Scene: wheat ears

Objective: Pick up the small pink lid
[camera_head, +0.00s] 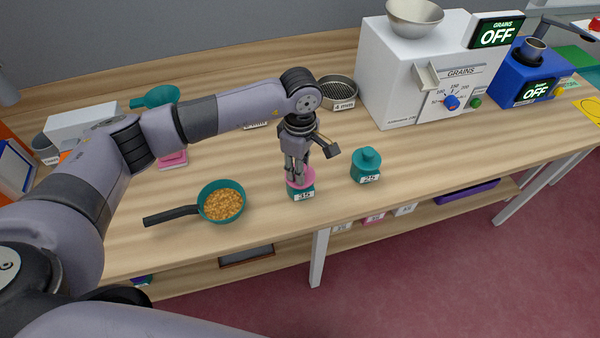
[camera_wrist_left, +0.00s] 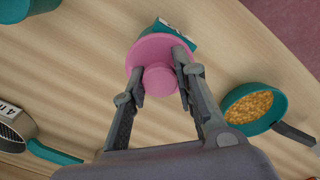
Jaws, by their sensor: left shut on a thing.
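The small pink lid (camera_head: 301,179) is on the teal container labelled 35 (camera_head: 304,194), near the front edge of the table. In the left wrist view the lid (camera_wrist_left: 152,52) is a round disc with a raised knob, and part of the teal container (camera_wrist_left: 176,35) shows behind it. My left gripper (camera_head: 297,178) points down at the lid from above, and its fingers (camera_wrist_left: 160,84) are shut on the lid's knob. The lid is at the container's top; whether it touches the rim is hard to tell. My right gripper is not in view.
A teal pan of grains (camera_head: 221,203) stands left of the container, its dark handle pointing left. A teal lidded container labelled 25 (camera_head: 366,166) stands to the right. A sieve (camera_head: 338,92) and a white grain machine (camera_head: 400,75) are behind.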

